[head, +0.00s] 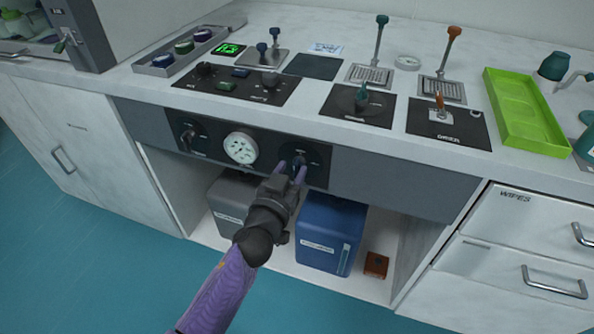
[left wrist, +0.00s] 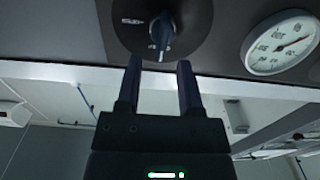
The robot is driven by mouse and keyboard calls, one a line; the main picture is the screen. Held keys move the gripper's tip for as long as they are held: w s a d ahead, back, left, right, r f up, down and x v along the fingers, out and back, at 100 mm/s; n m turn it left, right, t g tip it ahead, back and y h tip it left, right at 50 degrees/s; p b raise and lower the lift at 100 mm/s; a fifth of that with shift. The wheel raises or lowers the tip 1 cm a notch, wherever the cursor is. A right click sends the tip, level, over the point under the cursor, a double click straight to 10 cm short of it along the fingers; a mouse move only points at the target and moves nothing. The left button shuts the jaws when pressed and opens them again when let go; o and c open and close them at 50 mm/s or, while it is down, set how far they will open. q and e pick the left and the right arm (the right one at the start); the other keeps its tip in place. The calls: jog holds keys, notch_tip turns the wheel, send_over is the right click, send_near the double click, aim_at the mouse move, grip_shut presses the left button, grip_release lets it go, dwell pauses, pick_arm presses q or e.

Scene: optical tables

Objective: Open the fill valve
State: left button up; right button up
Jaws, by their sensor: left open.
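A dark blue valve knob on a round black plate (left wrist: 185,12) sits on the grey front panel under the counter edge; the knob (left wrist: 163,32) also shows in the head view (head: 299,160). Its label is too small to read, so I cannot tell whether it is the fill valve. My left gripper (head: 291,171) is open in front of this knob. In the left wrist view the open fingers (left wrist: 160,66) point at the knob, their tips near its handle, with nothing visibly held. A second, black knob (head: 187,138) is at the panel's left end. My right gripper is out of view.
A white pressure gauge (head: 240,147) sits between the two knobs. Below the panel, a grey box (head: 228,196) and a blue box (head: 328,235) stand in the open bay. The counter above holds levers, switch plates and a green tray (head: 520,118).

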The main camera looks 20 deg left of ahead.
pick_arm(q)
jog(key=shift+w, duration=1.3)
grip_shut()
